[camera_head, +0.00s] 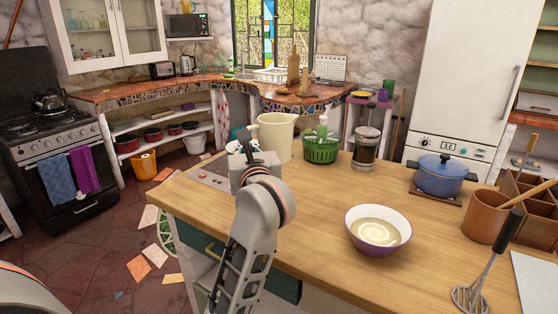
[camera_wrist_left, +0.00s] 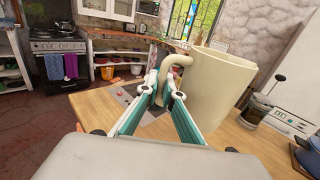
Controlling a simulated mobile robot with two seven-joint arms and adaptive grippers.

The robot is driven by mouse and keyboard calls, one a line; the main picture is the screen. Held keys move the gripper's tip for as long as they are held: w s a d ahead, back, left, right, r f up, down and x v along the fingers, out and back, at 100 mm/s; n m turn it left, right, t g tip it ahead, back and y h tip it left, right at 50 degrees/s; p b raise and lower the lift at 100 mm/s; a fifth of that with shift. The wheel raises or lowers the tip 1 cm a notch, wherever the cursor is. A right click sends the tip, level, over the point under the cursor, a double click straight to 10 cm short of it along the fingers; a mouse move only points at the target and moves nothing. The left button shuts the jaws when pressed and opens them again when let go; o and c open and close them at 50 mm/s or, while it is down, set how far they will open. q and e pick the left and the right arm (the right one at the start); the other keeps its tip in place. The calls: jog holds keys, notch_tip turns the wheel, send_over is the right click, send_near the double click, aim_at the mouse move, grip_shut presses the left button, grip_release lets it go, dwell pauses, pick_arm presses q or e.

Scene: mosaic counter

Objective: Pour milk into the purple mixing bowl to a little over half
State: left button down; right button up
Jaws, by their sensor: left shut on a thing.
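The purple mixing bowl (camera_head: 352,238) stands upright on the wooden counter, right of centre. It holds cream-coloured liquid with a pale swirl, its surface below the rim with a band of inner wall showing. A cream pitcher (camera_head: 277,134) is upright near the counter's far left; it is large in the left wrist view (camera_wrist_left: 215,90). Its contents are hidden, and I cannot tell whether its base touches the counter. My left gripper (camera_head: 252,152) is shut on the pitcher's handle, which shows between the fingers in the left wrist view (camera_wrist_left: 165,88). My right gripper is not in view.
A green basket (camera_head: 320,151) and a French press (camera_head: 366,147) stand right of the pitcher. A blue pot (camera_head: 441,177), a brown utensil crock (camera_head: 484,216) and a whisk (camera_head: 470,298) are right of the bowl. Counter (camera_head: 315,205) between pitcher and bowl is clear.

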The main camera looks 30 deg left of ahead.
pick_arm(q)
jog(key=shift+r, duration=0.1)
jog(key=shift+d, duration=0.1)
jog(key=w+d+f+m+t+h+b, duration=0.1)
jog(key=d+f+m+t+h+b, duration=0.1)
jog(key=d, duration=0.6)
jog(key=w+d+f+m+t+h+b, duration=0.1)
jog(key=d+f+m+t+h+b, duration=0.1)
jog(key=d+f+h+b, duration=0.4)
jog(key=d+f+m+b, duration=0.1)
jog(key=d+f, duration=0.1)
jog(key=d, duration=0.1)
jog(key=shift+w+d+f+m+b, duration=0.15)
jog(key=shift+d+f+m+b, duration=0.05)
jog(key=shift+f+m+b, duration=0.2)
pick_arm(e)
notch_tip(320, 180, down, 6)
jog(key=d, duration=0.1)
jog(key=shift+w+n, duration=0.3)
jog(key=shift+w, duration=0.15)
